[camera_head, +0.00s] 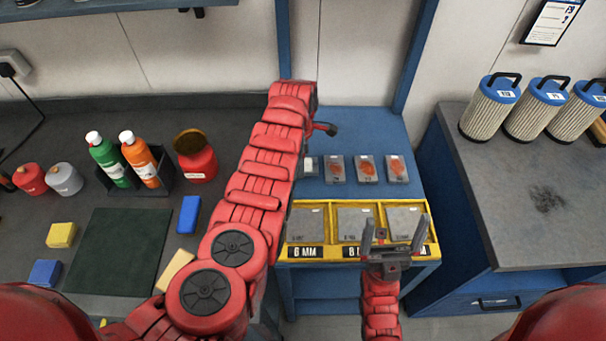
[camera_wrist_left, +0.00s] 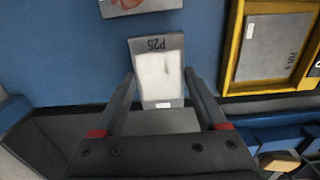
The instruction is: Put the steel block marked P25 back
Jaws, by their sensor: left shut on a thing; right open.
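The steel block marked P25 (camera_wrist_left: 160,76) has a pale face and dark lettering at one end. My left gripper (camera_wrist_left: 160,84) is shut on it, one finger along each side, above or on the blue bench top; I cannot tell whether it touches. In the head view my left arm hides the left gripper, and a pale-faced block (camera_head: 311,167), apparently P25, shows beside the arm at the left end of a row. Several similar blocks with orange-red marks (camera_head: 367,169) continue the row. My right gripper (camera_head: 394,226) is open and empty, in front of the yellow tray's right compartment.
A yellow tray (camera_head: 329,253) with grey plates in its compartments stands at the front of the blue bench (camera_head: 374,126). Bottles (camera_head: 146,160) and a red can (camera_head: 198,164) stand on the left bench. Filter cartridges (camera_head: 536,108) stand on the right bench.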

